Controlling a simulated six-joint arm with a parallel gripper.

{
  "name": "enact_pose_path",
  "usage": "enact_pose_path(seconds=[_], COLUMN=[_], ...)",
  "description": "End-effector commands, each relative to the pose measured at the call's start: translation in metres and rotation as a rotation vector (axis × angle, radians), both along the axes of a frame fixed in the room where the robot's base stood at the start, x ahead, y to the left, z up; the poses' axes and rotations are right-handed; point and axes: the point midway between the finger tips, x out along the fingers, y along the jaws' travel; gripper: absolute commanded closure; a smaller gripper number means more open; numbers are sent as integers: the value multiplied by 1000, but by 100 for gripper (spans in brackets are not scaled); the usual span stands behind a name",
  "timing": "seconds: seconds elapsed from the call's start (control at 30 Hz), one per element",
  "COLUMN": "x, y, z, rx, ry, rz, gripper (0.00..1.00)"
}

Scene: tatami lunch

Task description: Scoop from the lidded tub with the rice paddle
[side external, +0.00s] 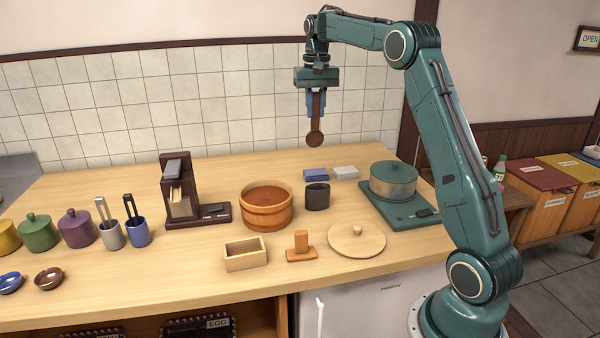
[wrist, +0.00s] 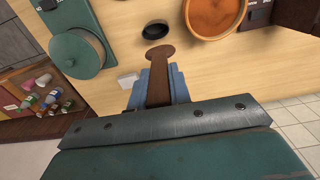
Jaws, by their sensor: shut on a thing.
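My gripper (side external: 316,104) is shut on a brown rice paddle (side external: 315,138), which hangs head down high above the back of the counter. In the wrist view the paddle (wrist: 159,70) lies between the blue fingers (wrist: 158,88). A round wooden tub (side external: 266,210) stands on the counter below and left of the gripper. It is open, with a reddish-brown inside, and it shows at the top of the wrist view (wrist: 240,22). A round wooden lid (side external: 357,240) with a knob lies flat on the counter, right of and in front of the tub.
A dark cup (side external: 317,198) stands right of the tub. A green pot (side external: 393,181) sits on a burner at the right. A dark dispenser (side external: 178,190) is left of the tub. A wooden box (side external: 245,254) and a small wooden stand (side external: 301,246) are in front.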

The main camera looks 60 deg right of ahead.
Motion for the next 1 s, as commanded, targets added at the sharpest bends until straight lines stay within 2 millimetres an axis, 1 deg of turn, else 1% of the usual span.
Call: enact_pose_path(seconds=[0.17,0.27,0.4,0.6,0.7,0.8,1.0], x=[22,36,56,76,81,84,86], y=[24,42,71,108,121,129,133], z=[-10,-18,-30,-44,-48,-51,-53], rx=[-13,-28,-54,-100,-119,-132,-141], ry=[-8,-15,-22,-29,-31,-32,-33], rz=[5,4,4,4,4,3,0], gripper=[100,100,100,100,100,100,100])
